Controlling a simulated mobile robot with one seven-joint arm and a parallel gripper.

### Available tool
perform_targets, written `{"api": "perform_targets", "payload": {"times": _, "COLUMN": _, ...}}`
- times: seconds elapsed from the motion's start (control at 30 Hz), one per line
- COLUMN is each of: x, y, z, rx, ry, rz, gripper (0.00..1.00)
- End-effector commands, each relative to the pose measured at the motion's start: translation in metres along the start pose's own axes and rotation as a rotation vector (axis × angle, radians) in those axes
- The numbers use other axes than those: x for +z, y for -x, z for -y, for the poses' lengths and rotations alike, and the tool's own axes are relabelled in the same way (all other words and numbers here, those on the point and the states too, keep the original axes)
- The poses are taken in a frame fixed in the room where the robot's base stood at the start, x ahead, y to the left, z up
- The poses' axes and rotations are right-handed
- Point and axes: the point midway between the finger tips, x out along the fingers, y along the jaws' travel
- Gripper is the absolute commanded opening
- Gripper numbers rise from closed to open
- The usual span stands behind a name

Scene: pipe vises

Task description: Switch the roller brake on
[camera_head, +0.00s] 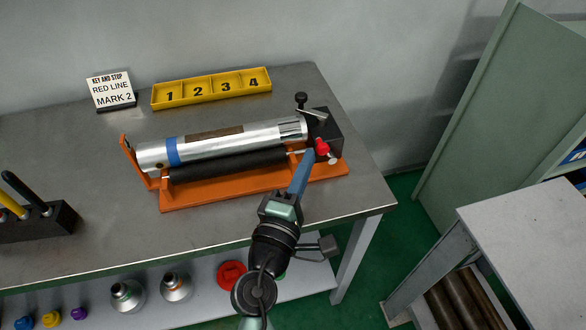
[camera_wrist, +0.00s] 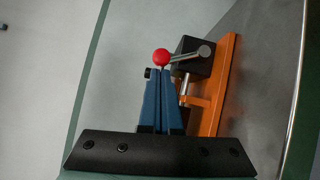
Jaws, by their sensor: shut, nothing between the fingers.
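An orange roller stand (camera_head: 230,192) on the table carries a black roller and a silver pipe (camera_head: 245,136) with a blue band. At its right end is a black block (camera_head: 327,125) with a red knob (camera_head: 321,146), which looks like the roller brake's handle. In the wrist view the red ball knob (camera_wrist: 161,57) sits on a metal lever reaching to a round hub by the black block. My gripper (camera_head: 307,156) is shut, its blue fingers empty. In the wrist view its fingertips (camera_wrist: 160,72) are right at the red knob; contact cannot be told.
A yellow numbered tray (camera_head: 212,88) and a sign card (camera_head: 110,91) stand behind the stand. A black holder (camera_head: 40,222) with handled tools is at the left. A lower shelf holds several coloured parts. A second table (camera_head: 540,235) is at the right.

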Motion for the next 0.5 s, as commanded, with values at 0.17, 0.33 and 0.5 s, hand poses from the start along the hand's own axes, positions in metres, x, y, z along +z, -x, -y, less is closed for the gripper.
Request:
{"api": "perform_targets", "payload": {"times": 0.17, "x": 0.0012, "y": -0.0009, "z": 0.0004, "rx": 0.000, "ry": 0.000, "rz": 0.001, "gripper": 0.00}}
{"api": "perform_targets", "payload": {"times": 0.33, "x": 0.0010, "y": -0.0008, "z": 0.0001, "rx": 0.000, "ry": 0.000, "rz": 0.000, "gripper": 0.00}}
{"api": "perform_targets", "payload": {"times": 0.5, "x": 0.0023, "y": -0.0016, "z": -0.0033, "rx": -0.011, "ry": -0.015, "rz": 0.001, "gripper": 0.00}}
